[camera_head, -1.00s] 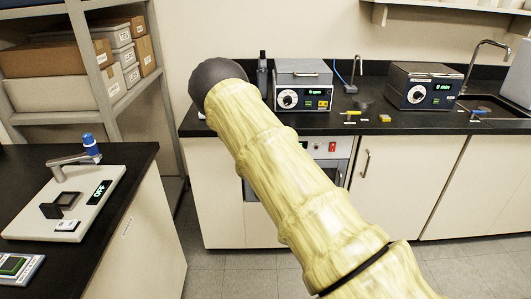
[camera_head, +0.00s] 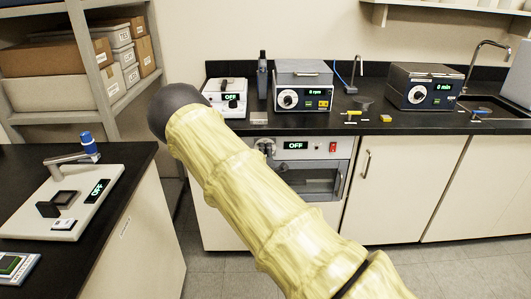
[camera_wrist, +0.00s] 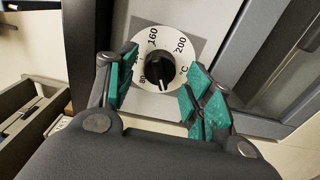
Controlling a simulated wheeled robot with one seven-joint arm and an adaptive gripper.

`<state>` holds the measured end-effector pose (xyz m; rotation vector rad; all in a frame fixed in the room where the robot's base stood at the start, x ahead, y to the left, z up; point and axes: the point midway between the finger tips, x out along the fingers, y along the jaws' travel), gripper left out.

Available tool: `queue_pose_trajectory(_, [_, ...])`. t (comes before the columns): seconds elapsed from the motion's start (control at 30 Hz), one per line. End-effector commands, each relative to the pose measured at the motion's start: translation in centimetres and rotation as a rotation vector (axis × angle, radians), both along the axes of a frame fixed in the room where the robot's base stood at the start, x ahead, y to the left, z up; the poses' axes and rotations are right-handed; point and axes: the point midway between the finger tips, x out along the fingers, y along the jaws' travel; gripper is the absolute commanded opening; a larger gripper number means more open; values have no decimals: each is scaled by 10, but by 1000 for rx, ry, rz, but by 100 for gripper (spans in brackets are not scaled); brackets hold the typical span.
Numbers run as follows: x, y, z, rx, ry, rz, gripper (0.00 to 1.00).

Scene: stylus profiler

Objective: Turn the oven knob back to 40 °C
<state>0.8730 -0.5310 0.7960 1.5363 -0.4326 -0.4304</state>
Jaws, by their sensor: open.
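The oven (camera_head: 318,185) is under the bench, its display reading OFF. In the wrist view its black knob (camera_wrist: 160,70) sits on a round white dial (camera_wrist: 181,62). The numbers 80, 160 and 200 and a °C mark are readable. A light mark on the knob points toward the bottom of the picture, where I read no number. My gripper (camera_wrist: 160,78) is open, its teal-padded fingers on either side of the dial. I see a gap between each finger and the knob; whether the fingers reach its depth I cannot tell.
A red switch (camera_head: 333,147) and the door handle (camera_head: 339,184) are on the oven's right. A hot plate (camera_head: 227,97) and boxy instruments (camera_head: 303,84) (camera_head: 424,85) stand on the bench above. A side bench (camera_head: 135,160) with a profiler is at the left.

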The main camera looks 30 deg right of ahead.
Motion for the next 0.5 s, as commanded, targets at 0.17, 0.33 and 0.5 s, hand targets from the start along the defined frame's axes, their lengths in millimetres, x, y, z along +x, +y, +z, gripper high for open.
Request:
queue_pose_trajectory(0.17, [-6, 4, 1, 0, 0, 0, 52])
queue_pose_trajectory(0.33, [-19, 11, 1, 0, 0, -1, 52])
queue_pose_trajectory(0.5, [-32, 20, 1, 1, 1, 0, 52])
